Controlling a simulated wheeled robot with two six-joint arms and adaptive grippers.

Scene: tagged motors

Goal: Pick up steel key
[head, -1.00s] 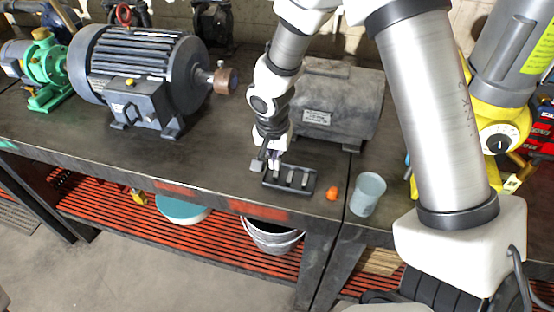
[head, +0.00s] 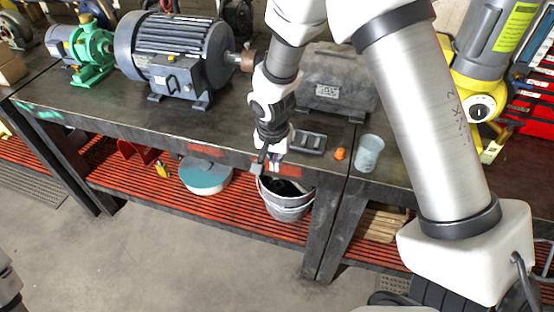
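My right gripper (head: 269,164) points down just in front of the table's front edge, left of a small dark tray (head: 308,142). A small grey square piece (head: 257,169) shows at its fingertips; I cannot tell whether it is held or part of the gripper. The tray lies on the table and has several slots; what lies in them is too small to make out. I cannot identify the steel key for certain. My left gripper is not in view.
An orange piece (head: 340,154) and a translucent cup (head: 369,153) stand right of the tray. A grey box-like housing (head: 337,84) is behind it. A large motor (head: 175,52) and green pump (head: 93,50) stand left. A bucket (head: 286,202) is on the shelf below.

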